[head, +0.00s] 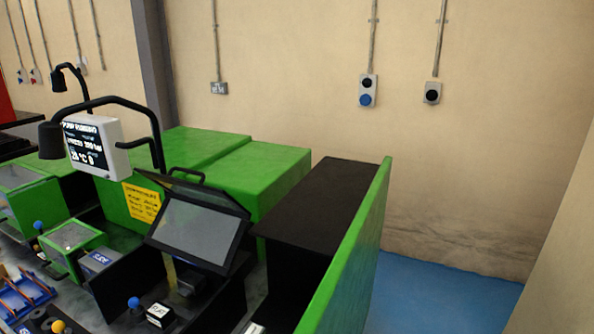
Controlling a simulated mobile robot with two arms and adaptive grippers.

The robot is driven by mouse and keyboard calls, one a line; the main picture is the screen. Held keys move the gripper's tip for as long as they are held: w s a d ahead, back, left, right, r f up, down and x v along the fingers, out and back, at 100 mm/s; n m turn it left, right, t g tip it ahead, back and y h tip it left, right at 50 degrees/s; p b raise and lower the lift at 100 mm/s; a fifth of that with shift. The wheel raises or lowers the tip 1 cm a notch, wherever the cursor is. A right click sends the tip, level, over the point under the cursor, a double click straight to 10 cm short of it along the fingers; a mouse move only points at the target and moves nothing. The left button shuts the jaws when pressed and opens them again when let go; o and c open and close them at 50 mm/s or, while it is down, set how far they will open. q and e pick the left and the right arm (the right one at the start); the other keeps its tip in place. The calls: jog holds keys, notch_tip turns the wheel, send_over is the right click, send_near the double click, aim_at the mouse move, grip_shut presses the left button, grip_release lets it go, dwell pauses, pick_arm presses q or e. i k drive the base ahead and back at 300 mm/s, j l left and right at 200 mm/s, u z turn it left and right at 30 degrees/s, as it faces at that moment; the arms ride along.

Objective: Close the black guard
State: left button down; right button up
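The black guard (198,232) is a black frame around a grey see-through panel, in the middle of the head view. It stands raised and tilted on the green machine. A black handle (187,175) shows just above its top edge. Below it are dark machine parts, partly hidden by shadow. Neither of my grippers is in view.
A green panel (350,255) and a black box (325,200) stand right of the guard. A yellow notice (142,202) and white display (93,146) are to its left. A smaller green guard (75,238) sits further left. Blue floor (440,295) is clear at right.

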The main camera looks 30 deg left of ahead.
aim_at(217, 199)
jog(key=i+u, duration=0.2)
jog(key=u, duration=0.2)
jog(key=i+l+u, duration=0.2)
jog(key=u, duration=0.25)
jog(key=i+l+u, duration=0.15)
jog(key=u, duration=0.25)
jog(key=i+l+u, duration=0.15)
jog(key=u, duration=0.25)
jog(key=l+u, duration=0.4)
jog(key=i+l+u, duration=0.15)
jog(key=l+u, duration=0.15)
jog(key=i+l+u, duration=0.1)
jog(key=l+u, duration=0.2)
jog(key=i+l+u, duration=0.1)
jog(key=l+u, duration=0.2)
